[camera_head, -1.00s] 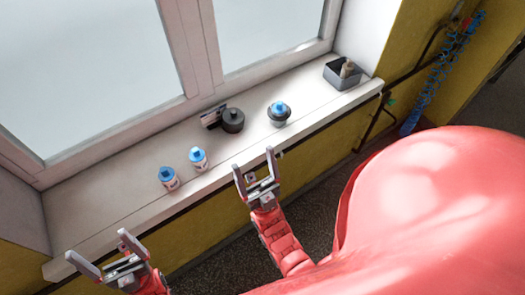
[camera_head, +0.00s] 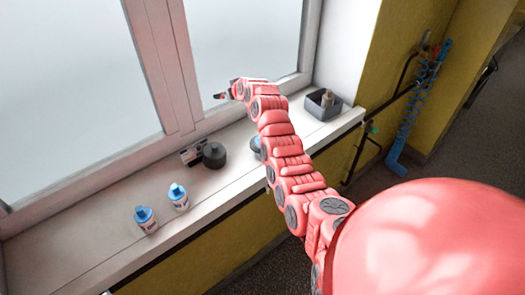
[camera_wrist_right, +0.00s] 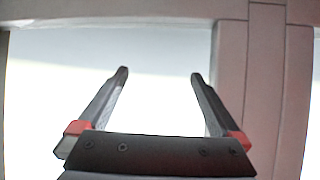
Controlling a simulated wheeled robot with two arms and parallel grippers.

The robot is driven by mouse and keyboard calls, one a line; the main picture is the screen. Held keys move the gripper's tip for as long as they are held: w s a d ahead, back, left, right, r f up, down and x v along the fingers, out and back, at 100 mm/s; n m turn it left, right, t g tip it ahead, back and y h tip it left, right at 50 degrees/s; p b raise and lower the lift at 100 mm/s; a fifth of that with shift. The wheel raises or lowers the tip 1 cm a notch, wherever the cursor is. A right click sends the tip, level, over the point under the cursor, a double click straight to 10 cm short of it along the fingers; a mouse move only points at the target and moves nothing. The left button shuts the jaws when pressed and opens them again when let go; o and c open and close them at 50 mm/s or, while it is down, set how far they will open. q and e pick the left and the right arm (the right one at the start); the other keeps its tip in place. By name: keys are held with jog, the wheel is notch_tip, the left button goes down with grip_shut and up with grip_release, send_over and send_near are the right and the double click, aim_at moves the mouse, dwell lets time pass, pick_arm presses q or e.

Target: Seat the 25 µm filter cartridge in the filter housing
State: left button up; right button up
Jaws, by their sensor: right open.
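Two white cartridge-like pieces with blue tops, the left one (camera_head: 145,219) and the right one (camera_head: 178,197), stand upright on the white window sill; their labels are too small to read. A round black piece (camera_head: 214,155), perhaps the filter housing or its lid, sits farther along. A dark piece with a blue top (camera_head: 255,143) is mostly hidden behind my right arm. My right gripper (camera_head: 222,95) is raised above the sill in front of the window. In the wrist view my right gripper (camera_wrist_right: 159,73) is open and empty, facing the glass. My left gripper is not clearly seen.
A grey open box (camera_head: 322,107) with a beige piece in it stands at the sill's right end. A small dark and silver item (camera_head: 191,154) lies beside the black piece. The window frame (camera_head: 165,60) is close behind. The sill's left part is clear.

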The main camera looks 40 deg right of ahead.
jog(key=s+d+r+n+g, duration=0.1)
jog(key=s+r+g, duration=0.15)
jog(key=s, duration=0.35)
jog(key=s+d+r+n+g+y, duration=0.1)
jog(key=s+r+g, duration=0.1)
jog(key=s+g, duration=0.35)
jog(key=s+d+r+n+g, duration=0.1)
jog(key=s+r+g, duration=0.1)
jog(key=s, duration=0.6)
jog(key=f, duration=0.4)
jog(key=w+f+p, duration=0.1)
jog(key=f, duration=0.3)
jog(key=w+f+p, duration=0.1)
jog(key=f, duration=0.3)
jog(key=shift+d+f, duration=0.1)
jog(key=shift+w+f+p, duration=0.2)
jog(key=shift+f+p, duration=0.5)
jog(key=shift+p, duration=0.05)
jog(key=shift+w+f+p, duration=0.25)
jog(key=shift+f+p, duration=0.15)
jog(key=shift+f, duration=0.5)
jog(key=shift+w+f, duration=0.2)
jog(key=shift+f, duration=0.8)
grip_shut()
